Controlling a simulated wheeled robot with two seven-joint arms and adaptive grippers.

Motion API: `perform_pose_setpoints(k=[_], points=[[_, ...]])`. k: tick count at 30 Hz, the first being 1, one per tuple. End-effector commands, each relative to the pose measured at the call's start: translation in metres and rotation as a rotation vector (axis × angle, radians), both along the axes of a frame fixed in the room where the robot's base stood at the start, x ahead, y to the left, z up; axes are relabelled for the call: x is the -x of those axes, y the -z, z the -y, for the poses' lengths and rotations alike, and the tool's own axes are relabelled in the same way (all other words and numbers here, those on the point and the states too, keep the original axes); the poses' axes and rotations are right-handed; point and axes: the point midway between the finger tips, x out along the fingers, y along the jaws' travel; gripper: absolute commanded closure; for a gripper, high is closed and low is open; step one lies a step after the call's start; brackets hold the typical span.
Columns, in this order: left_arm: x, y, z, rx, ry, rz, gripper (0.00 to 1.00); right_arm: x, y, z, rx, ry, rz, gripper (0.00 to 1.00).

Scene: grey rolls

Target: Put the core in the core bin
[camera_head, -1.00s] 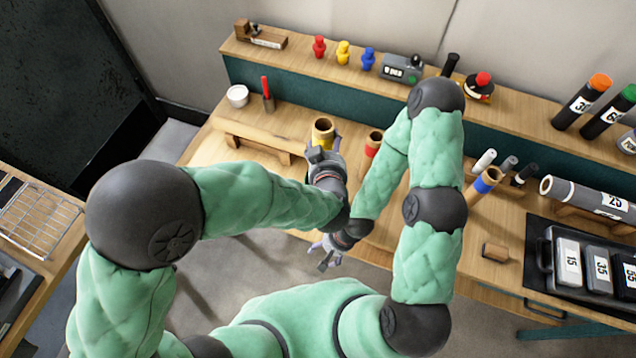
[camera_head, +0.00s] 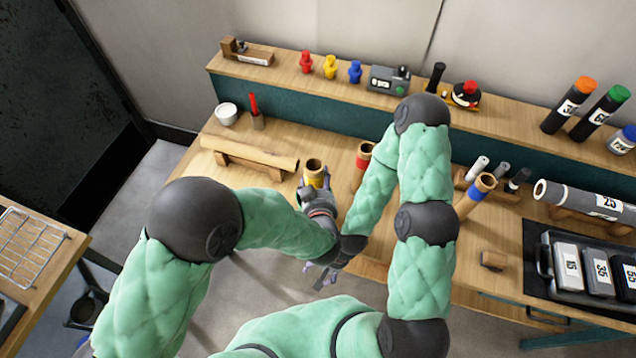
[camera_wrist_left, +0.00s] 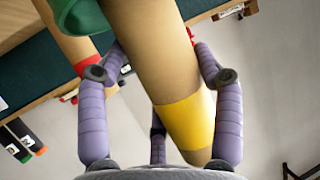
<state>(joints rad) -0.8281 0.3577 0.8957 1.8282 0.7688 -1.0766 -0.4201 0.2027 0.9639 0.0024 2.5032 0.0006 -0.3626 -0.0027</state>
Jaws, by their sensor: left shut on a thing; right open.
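My left gripper (camera_head: 316,190) is shut on a brown cardboard tube with a yellow band (camera_head: 314,174), in front of the bench. In the left wrist view my purple fingers (camera_wrist_left: 160,110) close around this tube (camera_wrist_left: 150,60), which runs tilted past them, its yellow band (camera_wrist_left: 185,120) low between them. My right gripper (camera_head: 325,277) is open and empty, low near the bench's front edge, and partly hidden. No container is clearly marked as the core bin; a dark round container (camera_head: 86,308) stands on the floor at lower left, partly hidden.
A long pale roll (camera_head: 250,150) lies on a wooden rack. A short brown piece (camera_head: 493,260) lies near a black tray (camera_head: 540,235). A wire rack (camera_head: 30,240) is at left.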

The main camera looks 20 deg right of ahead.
Motion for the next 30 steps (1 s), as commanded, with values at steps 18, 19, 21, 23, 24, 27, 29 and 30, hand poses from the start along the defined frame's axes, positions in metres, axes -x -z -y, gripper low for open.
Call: perform_pose_setpoints(k=[18, 19, 21, 23, 24, 27, 29, 30], points=[[0.0, 0.012, 0.0, -0.001, 0.0, 0.0, 0.68, 0.0, 0.01, 0.0, 0.0, 0.0, 0.0, 0.26], [0.0, 0.012, 0.0, 0.0, 0.0, 0.0, 0.68, 0.0, 0.009, 0.0, 0.0, 0.0, 0.0, 0.26], [0.0, 0.012, 0.0, -0.001, 0.0, -0.001, 0.25, 0.0, 0.009, 0.0, 0.0, 0.0, 0.0, 0.26], [0.0, 0.011, 0.0, -0.001, 0.0, -0.001, 0.1, 0.0, 0.009, 0.0, 0.0, 0.0, 0.0, 0.26], [0.0, 0.011, 0.0, -0.001, 0.0, -0.001, 0.1, 0.0, 0.009, 0.0, 0.0, 0.0, 0.0, 0.26], [0.0, 0.011, 0.0, 0.0, 0.0, -0.001, 0.1, 0.0, 0.009, 0.0, 0.0, 0.0, 0.0, 0.26], [0.0, 0.011, 0.0, 0.0, 0.0, -0.001, 0.1, 0.0, 0.009, 0.0, 0.0, 0.0, 0.0, 0.26], [0.0, 0.011, 0.0, 0.0, 0.0, -0.001, 0.1, 0.0, 0.009, 0.0, 0.0, 0.0, 0.0, 0.26]])
